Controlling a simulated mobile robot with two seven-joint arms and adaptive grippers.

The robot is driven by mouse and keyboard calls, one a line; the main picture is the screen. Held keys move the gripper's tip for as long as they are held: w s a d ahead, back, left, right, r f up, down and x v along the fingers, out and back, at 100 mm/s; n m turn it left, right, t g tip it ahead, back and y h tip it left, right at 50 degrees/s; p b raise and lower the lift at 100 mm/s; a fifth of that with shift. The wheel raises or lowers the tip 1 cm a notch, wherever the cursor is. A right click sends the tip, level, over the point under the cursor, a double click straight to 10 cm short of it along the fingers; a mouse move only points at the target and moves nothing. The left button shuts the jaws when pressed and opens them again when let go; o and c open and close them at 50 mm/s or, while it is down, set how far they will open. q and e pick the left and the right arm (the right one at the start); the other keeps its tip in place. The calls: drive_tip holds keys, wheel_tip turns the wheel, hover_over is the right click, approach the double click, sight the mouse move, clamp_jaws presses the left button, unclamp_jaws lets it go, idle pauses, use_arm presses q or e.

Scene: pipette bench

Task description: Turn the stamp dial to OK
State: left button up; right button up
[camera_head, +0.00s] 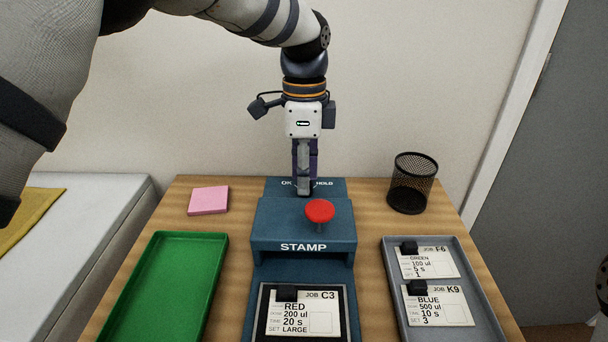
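The blue stamp machine (275,226) stands at the middle of the table, with a red knob (320,211) on top and the word STAMP on its front. Its rear panel (333,185) carries the words OK on the left and HOLD on the right. My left gripper (304,190) points straight down between these words, its fingertips at the panel. The fingers look close together, seen nearly edge-on. They hide the dial and its pointer, so I cannot tell its setting or whether the fingers hold it.
A card marked JOB C3 (312,320) lies in the stamp's front bed. A green tray (170,285) is left, empty. A grey tray (396,300) with two job cards is right. A pink pad (208,200) and black mesh cup (412,184) flank the machine.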

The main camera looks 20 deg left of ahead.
use_arm(q)
drive_tip(key=shift+f, duration=0.5)
clamp_jaws()
use_arm(e)
drive_tip(key=shift+w, duration=0.1)
use_arm(q)
drive_tip(key=shift+n, duration=0.3)
use_arm(e)
drive_tip(key=shift+w+r, duration=0.15)
drive_tip(key=shift+r, duration=0.05)
use_arm(q)
drive_tip(key=n+p, duration=0.1)
drive_tip(key=n, duration=0.2)
drive_tip(key=shift+r, duration=0.15)
drive_tip(key=n, duration=0.3)
drive_tip(key=shift+n, duration=0.3)
drive_tip(key=n+p, duration=0.1)
drive_tip(key=n, duration=0.3)
drive_tip(key=shift+s+n, duration=0.1)
drive_tip(key=shift+n, duration=2.2)
use_arm(e)
drive_tip(key=shift+w+r+t, duration=0.6)
drive_tip(key=shift+w+r, duration=0.6)
drive_tip(key=shift+w, duration=0.05)
